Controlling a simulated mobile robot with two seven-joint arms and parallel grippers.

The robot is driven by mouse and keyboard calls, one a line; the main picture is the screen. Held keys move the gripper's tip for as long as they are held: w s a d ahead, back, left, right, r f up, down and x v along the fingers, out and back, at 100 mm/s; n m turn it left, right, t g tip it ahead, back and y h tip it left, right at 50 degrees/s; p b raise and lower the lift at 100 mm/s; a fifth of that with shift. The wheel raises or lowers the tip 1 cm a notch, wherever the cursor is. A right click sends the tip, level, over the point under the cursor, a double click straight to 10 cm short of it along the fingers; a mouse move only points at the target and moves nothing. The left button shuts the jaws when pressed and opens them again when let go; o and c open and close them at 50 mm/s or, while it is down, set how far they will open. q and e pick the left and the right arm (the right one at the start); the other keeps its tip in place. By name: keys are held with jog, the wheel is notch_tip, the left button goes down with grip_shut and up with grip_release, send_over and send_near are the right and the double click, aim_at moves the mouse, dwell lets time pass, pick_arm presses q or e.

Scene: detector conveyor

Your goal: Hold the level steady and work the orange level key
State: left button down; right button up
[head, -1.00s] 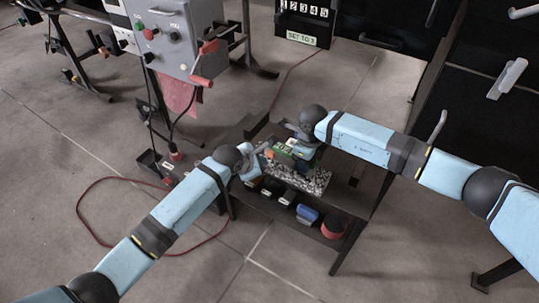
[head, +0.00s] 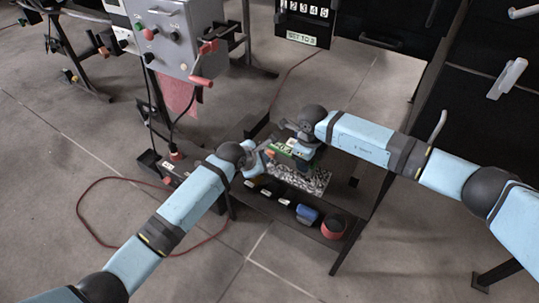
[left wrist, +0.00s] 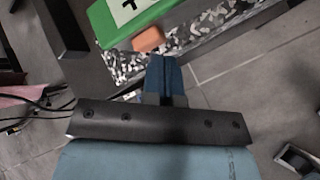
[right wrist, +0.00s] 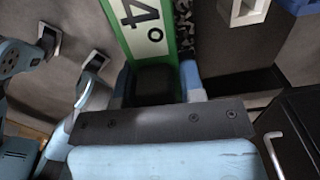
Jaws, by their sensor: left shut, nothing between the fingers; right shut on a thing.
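The green level (head: 283,147) with a white label sits over a speckled black-and-white slab on the low dark bench. My right gripper (right wrist: 156,78) is shut on a dark block at the level's end; the label there reads "4°". The orange level key (left wrist: 149,39) sticks out from the level's side in the left wrist view. My left gripper (left wrist: 164,64) is shut and empty, its fingertips just below the key in that view. I cannot tell whether they touch it. In the head view, both grippers partly cover the level.
The speckled slab (left wrist: 215,25) lies on the bench. A blue item (head: 307,214) and a red-and-black round item (head: 333,227) are on the bench's lower part. A grey control box (head: 180,40) with red handles stands behind. A red cable (head: 100,182) loops on the floor at left.

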pick_arm(q)
jog(key=shift+w+d, duration=0.15)
jog(key=shift+w, duration=0.1)
jog(key=shift+s, duration=0.15)
dwell(0.4)
jog(key=shift+s+a, duration=0.5)
jog(key=shift+s, duration=0.1)
jog(key=shift+s+a, duration=0.75)
jog(key=shift+s, duration=0.3)
jog(key=shift+s+a, duration=0.75)
jog(key=shift+s, duration=0.25)
pick_arm(e)
jog(key=o, duration=1.1)
jog(key=shift+f, duration=0.1)
jog(key=shift+o, duration=0.3)
jog(key=shift+r, duration=0.2)
